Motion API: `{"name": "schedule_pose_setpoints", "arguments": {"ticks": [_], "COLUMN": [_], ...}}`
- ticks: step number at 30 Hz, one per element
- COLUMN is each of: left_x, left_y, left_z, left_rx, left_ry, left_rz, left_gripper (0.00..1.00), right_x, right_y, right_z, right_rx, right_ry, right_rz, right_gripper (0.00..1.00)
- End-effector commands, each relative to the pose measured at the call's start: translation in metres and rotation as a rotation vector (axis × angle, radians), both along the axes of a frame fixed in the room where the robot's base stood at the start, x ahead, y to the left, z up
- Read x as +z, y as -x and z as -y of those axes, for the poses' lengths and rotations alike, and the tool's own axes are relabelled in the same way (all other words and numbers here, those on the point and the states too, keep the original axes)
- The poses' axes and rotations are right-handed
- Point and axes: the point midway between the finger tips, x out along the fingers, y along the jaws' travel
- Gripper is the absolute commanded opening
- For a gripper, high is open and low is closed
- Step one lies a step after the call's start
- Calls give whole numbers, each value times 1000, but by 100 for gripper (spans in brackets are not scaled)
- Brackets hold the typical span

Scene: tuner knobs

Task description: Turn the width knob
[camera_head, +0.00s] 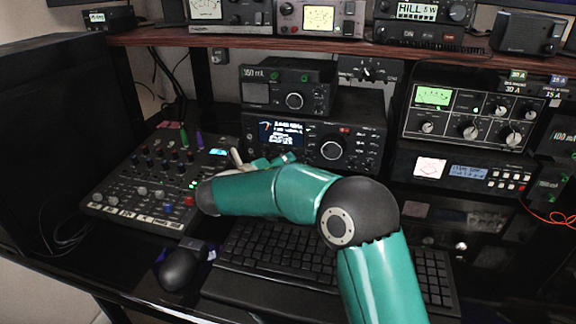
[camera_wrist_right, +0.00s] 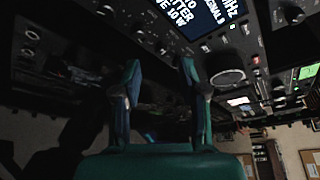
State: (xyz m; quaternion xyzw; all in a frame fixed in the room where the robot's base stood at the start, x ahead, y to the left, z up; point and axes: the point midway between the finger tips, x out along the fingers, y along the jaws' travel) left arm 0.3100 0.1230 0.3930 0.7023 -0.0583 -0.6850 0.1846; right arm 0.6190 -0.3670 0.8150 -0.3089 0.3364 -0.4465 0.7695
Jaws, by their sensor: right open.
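A black transceiver (camera_head: 368,123) with a lit display and a large round dial (camera_head: 331,150) stands at the middle back of the desk. Several small knobs surround the dial, and I cannot read which is the width knob. My right gripper (camera_head: 262,158) is in front of the transceiver's lower left, partly hidden by my own green arm. In the right wrist view, its two fingers (camera_wrist_right: 160,78) are apart with nothing between them. The transceiver's face shows there tilted, with the display (camera_wrist_right: 212,10) above and the dial (camera_wrist_right: 228,78) right of the fingers. My left gripper is out of view.
A mixer (camera_head: 150,180) with many knobs lies at left. A mouse (camera_head: 178,270) and a keyboard (camera_head: 240,283) are in front. A smaller radio (camera_head: 255,92) sits on the transceiver. A tuner (camera_head: 455,148) stands at right. A wooden shelf (camera_head: 300,46) runs above.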

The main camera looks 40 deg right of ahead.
Motion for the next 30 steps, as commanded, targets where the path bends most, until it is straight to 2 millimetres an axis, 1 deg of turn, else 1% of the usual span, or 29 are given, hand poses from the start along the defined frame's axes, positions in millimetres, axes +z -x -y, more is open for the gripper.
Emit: {"name": "schedule_pose_setpoints", "arguments": {"ticks": [1, 3, 8, 12, 19, 20, 21, 27, 30], "left_x": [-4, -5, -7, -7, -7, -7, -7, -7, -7], "left_y": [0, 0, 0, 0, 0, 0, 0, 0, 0], "left_z": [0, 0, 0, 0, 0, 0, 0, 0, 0], "left_rx": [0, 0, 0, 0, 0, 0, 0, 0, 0], "left_ry": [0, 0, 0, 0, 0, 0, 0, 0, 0], "left_rz": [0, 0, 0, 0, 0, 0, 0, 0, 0], "left_gripper": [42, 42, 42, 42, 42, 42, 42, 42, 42], "right_x": [-5, -7, -9, -10, -10, -10, -10, -10, -10], "right_y": [-3, -7, -13, -15, -15, -15, -15, -15, -15], "right_z": [9, 18, 31, 35, 35, 35, 35, 35, 35], "right_rx": [-4, -3, -1, 0, 1, 1, 1, 1, 1], "right_ry": [0, -1, 0, 0, -1, -1, -1, -1, 0], "right_rz": [0, 0, 0, 0, 0, 0, 0, 0, -1], "right_gripper": [42, 42, 42, 42, 42, 39, 32, 0, 0]}}
